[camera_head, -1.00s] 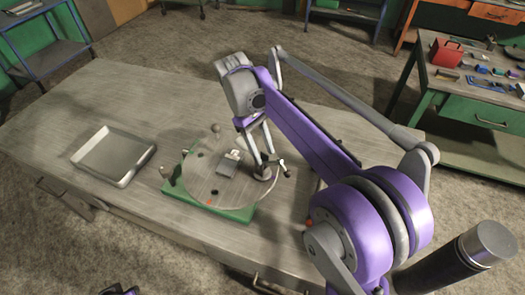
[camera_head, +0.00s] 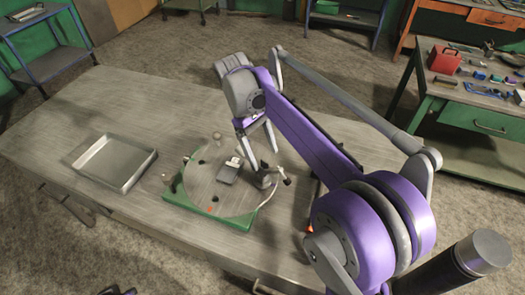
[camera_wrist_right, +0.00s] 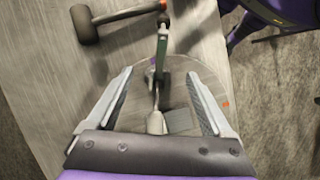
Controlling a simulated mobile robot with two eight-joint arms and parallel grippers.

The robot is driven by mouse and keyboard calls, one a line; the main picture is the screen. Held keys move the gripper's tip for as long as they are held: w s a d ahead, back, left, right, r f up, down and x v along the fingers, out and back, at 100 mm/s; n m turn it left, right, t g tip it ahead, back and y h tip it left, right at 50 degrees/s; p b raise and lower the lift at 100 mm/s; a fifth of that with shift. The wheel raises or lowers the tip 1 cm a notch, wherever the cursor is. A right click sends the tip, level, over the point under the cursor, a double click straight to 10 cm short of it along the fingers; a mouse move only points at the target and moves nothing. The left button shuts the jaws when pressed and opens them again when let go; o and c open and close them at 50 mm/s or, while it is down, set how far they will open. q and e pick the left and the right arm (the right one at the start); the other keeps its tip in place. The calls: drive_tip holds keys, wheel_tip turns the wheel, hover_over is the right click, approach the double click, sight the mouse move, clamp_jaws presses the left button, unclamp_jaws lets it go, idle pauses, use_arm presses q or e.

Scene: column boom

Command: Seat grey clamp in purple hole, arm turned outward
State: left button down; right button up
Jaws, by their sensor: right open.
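The grey clamp (camera_head: 264,180) stands near the right rim of a round grey plate (camera_head: 205,190). Its arm reaches outward past the rim to a dark knob. In the right wrist view the clamp (camera_wrist_right: 156,121) lies between my spread fingers. A small purple patch (camera_wrist_right: 151,76) shows beside it; the hole itself is hidden, so I cannot tell how deep the clamp sits. My right gripper (camera_head: 260,153) is open just above the clamp, its fingers (camera_wrist_right: 160,74) apart from it. Only a scrap of my left gripper (camera_head: 122,292) shows at the bottom edge.
A dark block (camera_head: 229,175) with a pale top lies on the plate. The plate's green base (camera_head: 232,218) rests on the workbench. An empty metal tray (camera_head: 139,174) stands left of it. A dark-headed mallet (camera_wrist_right: 84,24) lies near the clamp. The bench's left end is clear.

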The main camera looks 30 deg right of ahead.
drive_tip(key=p+v, duration=0.1)
drive_tip(key=v, duration=1)
drive_tip(key=s+a+f+m+t, duration=0.2)
drive_tip(key=s+f+t, duration=0.3)
drive_tip(key=s+f, duration=0.3)
drive_tip(key=s+a+f+m+t+y, duration=0.1)
drive_tip(key=s+a+f+m+t, duration=0.1)
drive_tip(key=s+f+t, duration=0.3)
drive_tip(key=s+a+f, duration=0.1)
drive_tip(key=s+f, duration=0.3)
drive_tip(key=f, duration=0.3)
drive_tip(key=shift+a+y, duration=0.2)
drive_tip(key=shift+y, duration=0.1)
